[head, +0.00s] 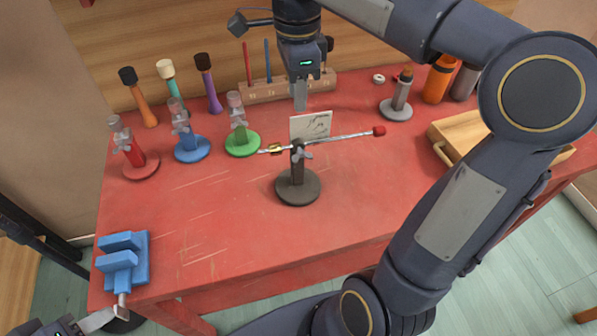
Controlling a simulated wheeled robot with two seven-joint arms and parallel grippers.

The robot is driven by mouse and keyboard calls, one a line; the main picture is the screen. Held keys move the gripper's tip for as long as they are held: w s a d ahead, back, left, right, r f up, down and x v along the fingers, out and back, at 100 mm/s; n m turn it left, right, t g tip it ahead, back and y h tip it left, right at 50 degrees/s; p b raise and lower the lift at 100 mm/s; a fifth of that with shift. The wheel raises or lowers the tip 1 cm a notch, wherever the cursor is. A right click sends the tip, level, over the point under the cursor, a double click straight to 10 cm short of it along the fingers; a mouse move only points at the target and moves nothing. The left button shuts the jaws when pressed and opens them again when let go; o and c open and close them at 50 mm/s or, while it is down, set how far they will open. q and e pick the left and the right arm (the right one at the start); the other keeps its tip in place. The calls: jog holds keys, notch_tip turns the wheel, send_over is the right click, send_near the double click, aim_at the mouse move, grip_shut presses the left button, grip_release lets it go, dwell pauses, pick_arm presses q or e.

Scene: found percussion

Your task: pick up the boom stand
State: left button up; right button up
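The boom stand (298,187) stands upright near the middle of the red table. It has a round dark grey base, a short post with a clamp, and a thin, nearly level boom with a red tip at its right end and a brass-coloured piece at its left. My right gripper (300,108) points down above and behind the stand, apart from it; its fingers overlap in this view, so its opening does not show. My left gripper (118,305) is at the bottom left corner, partly cut off, by the table's front left edge.
Red (138,166), blue (192,149) and green (242,142) clamp stands are left of the boom stand. A small card (310,125) is behind it. A wooden rack (265,90) is at the back, a wooden tray (448,155) at right, a blue block fixture (125,262) front left. The front middle is clear.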

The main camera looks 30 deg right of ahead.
aim_at(298, 118)
notch_tip(298, 118, down, 7)
jog(key=shift+s+r+b, duration=0.15)
jog(key=shift+r+b, duration=0.05)
jog(key=shift+b, duration=0.15)
grip_shut()
dwell(1.3)
